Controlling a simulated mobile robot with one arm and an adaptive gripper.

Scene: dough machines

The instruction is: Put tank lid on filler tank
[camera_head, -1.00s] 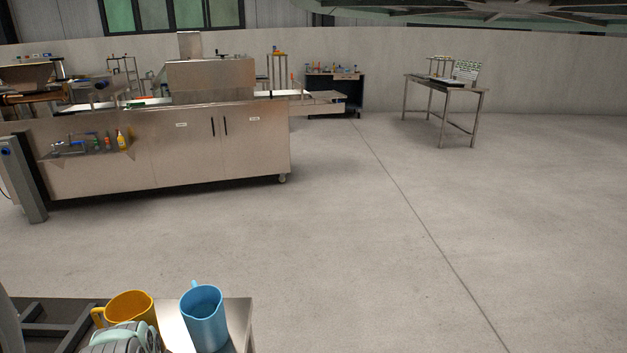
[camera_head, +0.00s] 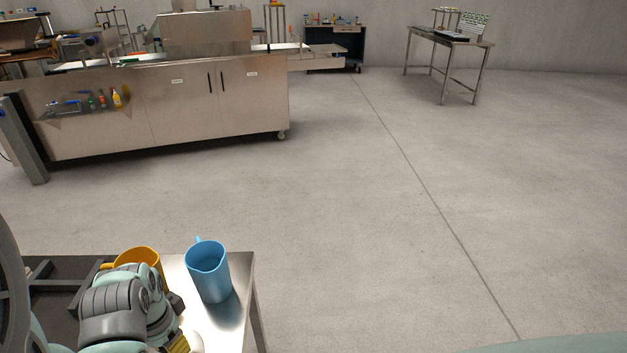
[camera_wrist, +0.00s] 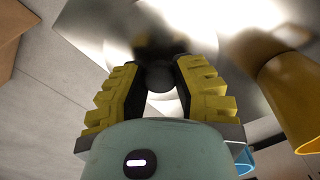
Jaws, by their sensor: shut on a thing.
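My gripper (camera_wrist: 160,72) has its yellow-padded fingers shut on a dark round knob (camera_wrist: 160,80), which I take to be the tank lid's knob. Below the knob is a shiny steel surface; I cannot tell where the lid ends and the table top begins, or whether they touch. In the head view, only a yellow bit of my gripper (camera_head: 179,343) shows at the bottom left, by the steel table, and the lid is hidden. The filler tank is not clearly identifiable; a steel box (camera_head: 205,35) stands on the long machine across the room.
On the steel table (camera_head: 232,318), a blue jug (camera_head: 210,273) stands beside a yellow jug (camera_head: 148,257), close to my arm. The yellow jug also shows in the wrist view (camera_wrist: 290,85). The long machine (camera_head: 180,105) is at the back left. Open floor lies centre and right.

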